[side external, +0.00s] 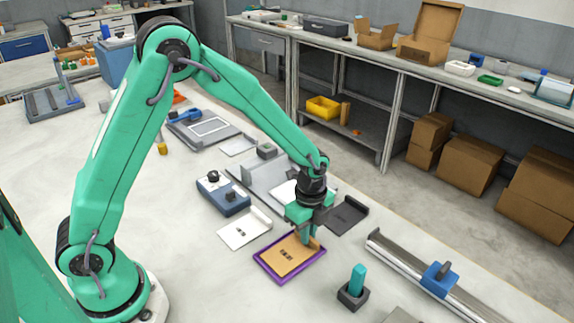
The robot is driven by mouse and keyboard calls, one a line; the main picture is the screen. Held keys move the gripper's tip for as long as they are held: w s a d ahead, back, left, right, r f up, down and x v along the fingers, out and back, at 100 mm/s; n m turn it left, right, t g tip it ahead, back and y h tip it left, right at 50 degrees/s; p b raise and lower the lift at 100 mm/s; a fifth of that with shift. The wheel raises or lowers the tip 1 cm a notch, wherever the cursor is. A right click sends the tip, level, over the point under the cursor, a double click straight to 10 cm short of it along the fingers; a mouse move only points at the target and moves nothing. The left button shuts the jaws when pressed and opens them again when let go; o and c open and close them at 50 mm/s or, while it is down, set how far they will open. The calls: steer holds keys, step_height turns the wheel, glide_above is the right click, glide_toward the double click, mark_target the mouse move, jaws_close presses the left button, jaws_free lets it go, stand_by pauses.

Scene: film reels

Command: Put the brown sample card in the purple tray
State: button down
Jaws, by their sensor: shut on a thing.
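The brown sample card (283,258) is a flat tan sheet with small dark marks in its middle. It lies within the rim of the purple tray (272,275), or just over its floor; I cannot tell whether it touches. My gripper (308,240) points down at the card's upper right edge and is shut on the card there. The fingers hide a small part of that edge.
A white card (244,230) lies left of the tray, and a dark card (346,215) lies to the right. A blue-grey device (222,195), a teal-handled block (355,288) and a rail with a blue slider (438,279) stand nearby. Bare table lies in front.

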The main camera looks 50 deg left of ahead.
steer(key=shift+f, duration=0.1)
steer(key=c, duration=1.5)
jaws_free()
step_height(320, 180, up, 12)
steer(key=shift+r, duration=0.2)
